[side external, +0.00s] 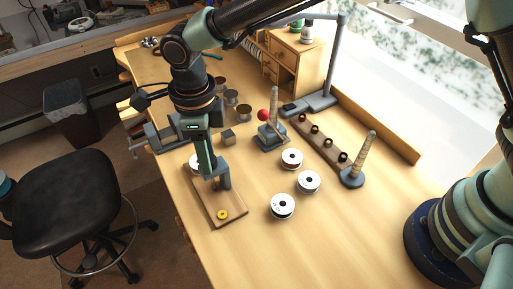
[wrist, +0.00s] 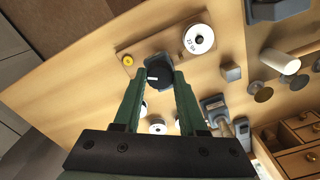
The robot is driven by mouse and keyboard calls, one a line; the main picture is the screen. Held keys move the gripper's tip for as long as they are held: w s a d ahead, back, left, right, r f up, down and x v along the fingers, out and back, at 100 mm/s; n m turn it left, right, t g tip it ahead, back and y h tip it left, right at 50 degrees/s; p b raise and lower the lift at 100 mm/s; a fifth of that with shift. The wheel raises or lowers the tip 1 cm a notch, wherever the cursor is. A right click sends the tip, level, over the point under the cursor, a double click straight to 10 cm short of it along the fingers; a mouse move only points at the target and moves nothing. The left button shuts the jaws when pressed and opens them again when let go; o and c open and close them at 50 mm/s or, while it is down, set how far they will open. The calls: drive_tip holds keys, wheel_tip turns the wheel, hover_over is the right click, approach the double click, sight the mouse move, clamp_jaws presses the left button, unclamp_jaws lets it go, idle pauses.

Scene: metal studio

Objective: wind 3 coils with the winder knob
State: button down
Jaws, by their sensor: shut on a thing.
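A wooden board (side external: 231,210) lies on the bench and carries a grey block (side external: 223,175), a yellow ring-shaped piece (side external: 222,215) and a white wire spool (side external: 194,161). In the wrist view the spool (wrist: 198,38) and yellow piece (wrist: 128,61) sit at opposite ends of the board. A dark round winder knob (wrist: 159,75) with a white mark sits between them. My gripper (wrist: 160,82) is shut on this knob, a finger on each side. In the side view my gripper (side external: 208,171) is over the board and hides the knob.
Several white spools (side external: 308,182) lie to the right. A stand with a red ball (side external: 263,115) and tapered rod stands behind them. A peg rail (side external: 318,140) with dark rings and a tapered post (side external: 362,160) are farther right. The front bench is clear.

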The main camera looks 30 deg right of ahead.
drive_tip(key=shift+r, duration=0.2)
drive_tip(key=c, duration=0.6)
unclamp_jaws()
drive_tip(key=shift+c, duration=0.2)
drive_tip(key=shift+o, duration=0.9)
drive_tip(key=shift+f, duration=0.1)
wheel_tip(320, 180, up, 12)
